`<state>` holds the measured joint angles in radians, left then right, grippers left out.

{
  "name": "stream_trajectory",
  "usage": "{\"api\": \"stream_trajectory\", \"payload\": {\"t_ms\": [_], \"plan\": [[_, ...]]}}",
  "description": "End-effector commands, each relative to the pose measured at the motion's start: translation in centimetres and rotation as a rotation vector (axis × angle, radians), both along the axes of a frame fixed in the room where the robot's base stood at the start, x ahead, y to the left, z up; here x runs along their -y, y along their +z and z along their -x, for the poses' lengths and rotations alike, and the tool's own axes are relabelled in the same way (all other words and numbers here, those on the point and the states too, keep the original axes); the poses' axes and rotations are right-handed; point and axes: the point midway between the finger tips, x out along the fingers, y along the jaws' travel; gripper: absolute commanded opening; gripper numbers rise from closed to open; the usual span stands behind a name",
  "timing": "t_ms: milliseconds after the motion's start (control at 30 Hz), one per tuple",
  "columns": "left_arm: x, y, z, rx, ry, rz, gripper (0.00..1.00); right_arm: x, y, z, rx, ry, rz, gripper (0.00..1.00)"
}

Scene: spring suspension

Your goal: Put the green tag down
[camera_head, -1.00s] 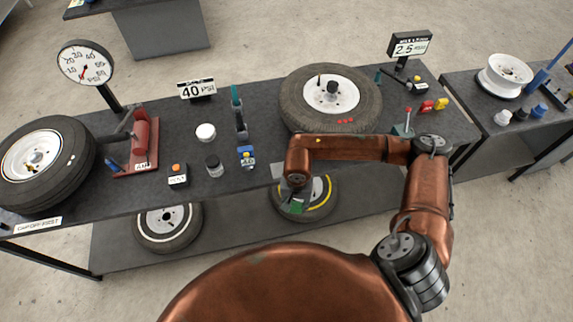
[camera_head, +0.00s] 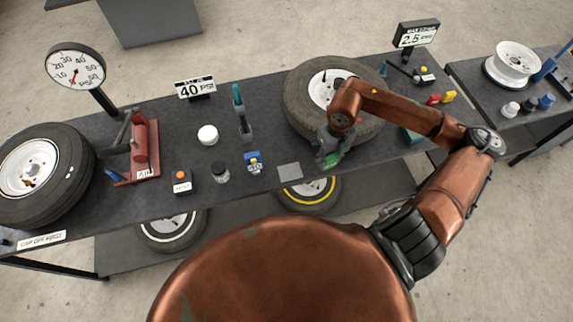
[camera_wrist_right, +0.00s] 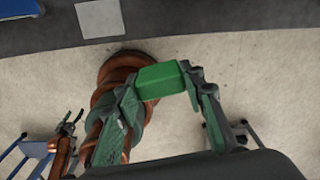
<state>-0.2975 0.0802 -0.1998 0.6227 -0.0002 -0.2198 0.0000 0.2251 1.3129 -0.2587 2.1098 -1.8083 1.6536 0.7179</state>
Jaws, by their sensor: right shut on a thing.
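The green tag (camera_wrist_right: 162,82) is a small green block between the fingertips of my right gripper (camera_wrist_right: 160,88) in the right wrist view. The right gripper (camera_head: 328,148) is shut on it. In the head view the green tag (camera_head: 333,159) shows partly, over the front edge of the bench, just in front of the flat tire (camera_head: 303,100). A grey square pad (camera_head: 289,171) lies on the bench to the left of the gripper, with nothing on it. The pad also shows in the right wrist view (camera_wrist_right: 99,18). A small, distant gripper, apparently my left (camera_wrist_right: 70,124), shows at lower left there, too small to read.
A blue object (camera_head: 253,163), a dark jar (camera_head: 220,172) and an orange-button box (camera_head: 182,182) stand left of the pad. Red and yellow blocks (camera_head: 441,97) lie to the right.

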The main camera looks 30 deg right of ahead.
Motion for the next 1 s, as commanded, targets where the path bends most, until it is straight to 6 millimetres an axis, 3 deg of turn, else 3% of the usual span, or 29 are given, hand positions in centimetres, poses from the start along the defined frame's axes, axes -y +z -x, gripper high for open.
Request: {"api": "stream_trajectory", "payload": {"t_ms": [200, 367, 667, 800, 1000], "plan": [[0.0, 0.3, 0.1, -0.001, 0.0, 0.0, 0.61, 0.7, 0.7, 0.3, 0.0, -0.168, -0.002, 0.16], [0.0, 0.8, 0.3, -0.004, 0.001, 0.0, 0.61, -1.2, -0.1, -1.4, 0.002, -0.176, -0.007, 0.16], [0.0, 2.3, 0.5, -0.006, 0.002, -0.001, 0.61, -6.3, -3.1, -6.0, -0.001, -0.172, -0.007, 0.16], [0.0, 2.6, 0.4, -0.005, 0.002, 0.0, 0.61, -7.6, -6.0, -7.3, -0.003, -0.175, -0.003, 0.16], [0.0, 2.8, 0.3, -0.002, 0.001, 0.0, 0.61, -8.7, -7.9, -8.5, 0.0, -0.173, -0.001, 0.16]]}}
